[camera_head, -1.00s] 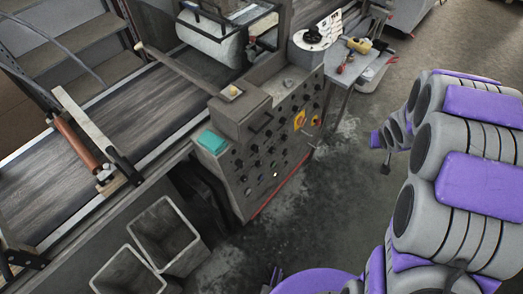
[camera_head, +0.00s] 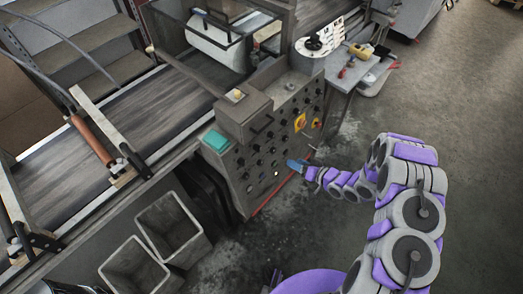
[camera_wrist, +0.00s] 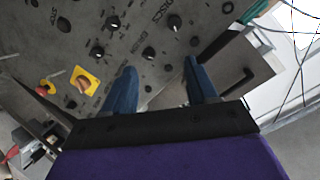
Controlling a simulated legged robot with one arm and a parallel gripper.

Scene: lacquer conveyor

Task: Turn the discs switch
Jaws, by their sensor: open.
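The dark grey control panel (camera_head: 246,203) carries rows of black knobs. In the wrist view, the word DISCS is printed on the panel beside a black knob (camera_wrist: 174,22) with a light pointer mark; I take this as the discs switch. Another black knob (camera_wrist: 148,53) lies between and just beyond my fingertips. My gripper (camera_wrist: 160,64) is open, its two blue fingers apart with nothing between them. In the head view, my gripper (camera_head: 294,166) is at the panel's lower right side. I cannot tell whether it touches the panel.
A yellow rotary switch (camera_wrist: 85,82) and a red button (camera_wrist: 42,90) are left of my fingers in the wrist view. A dark handle (camera_wrist: 235,82) sticks out on the right. Two grey bins (camera_head: 172,228) stand left of the panel, below the conveyor (camera_head: 110,110).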

